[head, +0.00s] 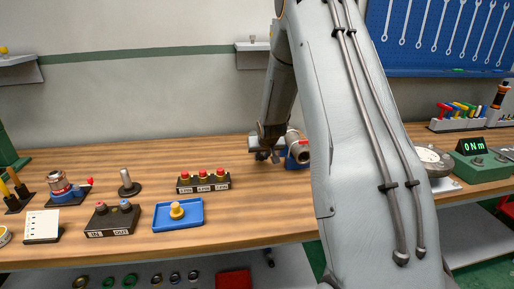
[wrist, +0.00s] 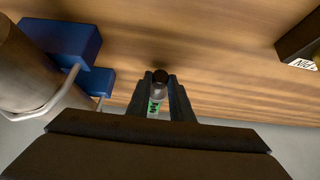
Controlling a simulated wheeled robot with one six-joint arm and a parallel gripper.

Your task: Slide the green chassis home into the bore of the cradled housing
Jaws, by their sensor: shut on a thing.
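My gripper (wrist: 160,84) is shut on the green chassis (wrist: 155,107), a small piece with a green part, a greyish section and a dark round end between the fingers. In the head view my gripper (head: 264,152) is small and partly hidden, just left of the cradled housing. The grey metal housing (head: 295,138) lies in a blue cradle (head: 303,155), partly hidden behind my arm. In the wrist view the housing (wrist: 28,72) is at the left, apart from the chassis, with the blue cradle (wrist: 66,36) beside it. Its bore opening cannot be made out.
A button box with red buttons (head: 203,182) stands left of my gripper. A torque readout (head: 478,158) stands at the right. Bare wood lies around my gripper.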

